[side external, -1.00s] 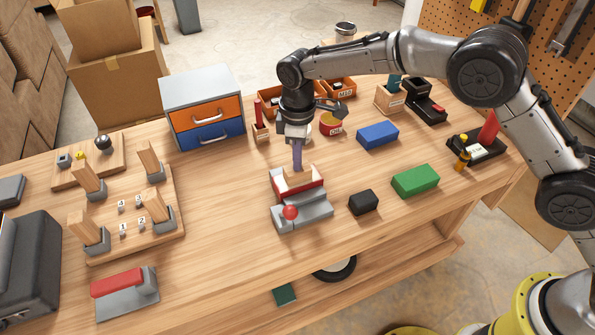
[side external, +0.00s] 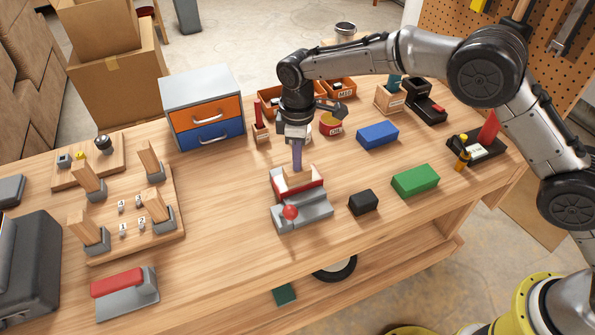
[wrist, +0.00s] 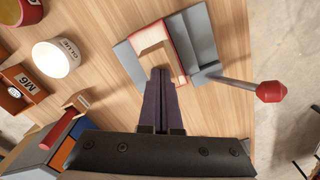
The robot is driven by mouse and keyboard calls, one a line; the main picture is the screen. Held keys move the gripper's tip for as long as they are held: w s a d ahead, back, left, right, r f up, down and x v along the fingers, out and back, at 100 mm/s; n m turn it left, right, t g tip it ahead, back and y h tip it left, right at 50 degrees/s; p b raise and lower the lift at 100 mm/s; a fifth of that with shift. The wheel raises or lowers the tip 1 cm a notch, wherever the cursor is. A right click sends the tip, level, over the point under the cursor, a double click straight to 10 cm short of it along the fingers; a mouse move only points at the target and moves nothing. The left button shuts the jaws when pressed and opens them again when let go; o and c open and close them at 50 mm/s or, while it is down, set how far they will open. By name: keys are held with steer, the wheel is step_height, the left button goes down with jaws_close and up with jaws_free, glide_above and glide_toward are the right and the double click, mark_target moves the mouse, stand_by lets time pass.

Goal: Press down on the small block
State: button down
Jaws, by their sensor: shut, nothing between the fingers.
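A grey vise (side external: 303,212) with red jaws and a red ball-ended handle (side external: 290,212) stands on the workbench. A small pale wooden block (side external: 300,183) sits between its jaws; the block also shows in the wrist view (wrist: 153,42). My gripper (side external: 297,168) is shut and empty, its purple fingers pointing down at the wooden block. In the wrist view the fingertips (wrist: 162,72) overlap the block's near edge; I cannot tell whether they touch it. A small black block (side external: 363,202) lies loose to the right of the vise, apart from my gripper.
A green block (side external: 415,180) and a blue block (side external: 377,135) lie to the right. Orange bins (side external: 338,87), a red can (side external: 331,125) and a drawer cabinet (side external: 203,108) stand behind. A pegged wooden board (side external: 130,222) is at left. The bench between board and vise is clear.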

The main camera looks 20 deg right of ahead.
steer(key=shift+s+d+f, duration=0.1)
steer(key=shift+s+f, duration=0.1)
steer(key=shift+f, duration=0.3)
steer(key=shift+w+r, duration=0.15)
steer(key=shift+r, duration=3.7)
